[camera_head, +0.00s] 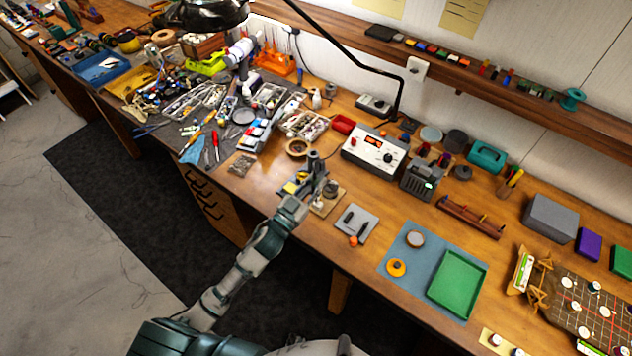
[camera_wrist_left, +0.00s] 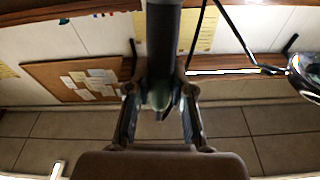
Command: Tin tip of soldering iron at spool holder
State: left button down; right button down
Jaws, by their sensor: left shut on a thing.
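My left gripper (camera_head: 312,180) is over the bench's front part, left of the soldering station (camera_head: 375,152). In the left wrist view the fingers (camera_wrist_left: 160,100) close on a dark, round-ended cylinder (camera_wrist_left: 163,45), which looks like the soldering iron's handle. In the head view it stands up as a short grey-black piece (camera_head: 315,160). The iron's tip cannot be made out. A small wooden base (camera_head: 331,205) beside and partly behind the gripper may be the spool holder; the gripper hides part of it, and I cannot tell whether they touch. My right gripper is not in view.
A grey plate with a dark part and orange knob (camera_head: 357,222) lies right of the gripper. Further right are a blue mat (camera_head: 398,255) and green tray (camera_head: 458,285). A tape roll (camera_head: 297,147) and crowded tools lie left. A black lamp arm (camera_head: 345,55) hangs over the back.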

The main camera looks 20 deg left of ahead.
pick_arm(q)
jog(key=shift+f, duration=0.1)
jog(key=shift+d, duration=0.1)
dwell(0.5)
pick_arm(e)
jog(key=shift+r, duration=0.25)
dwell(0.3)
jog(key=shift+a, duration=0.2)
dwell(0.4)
pick_arm(q)
jog(key=shift+p, duration=0.4)
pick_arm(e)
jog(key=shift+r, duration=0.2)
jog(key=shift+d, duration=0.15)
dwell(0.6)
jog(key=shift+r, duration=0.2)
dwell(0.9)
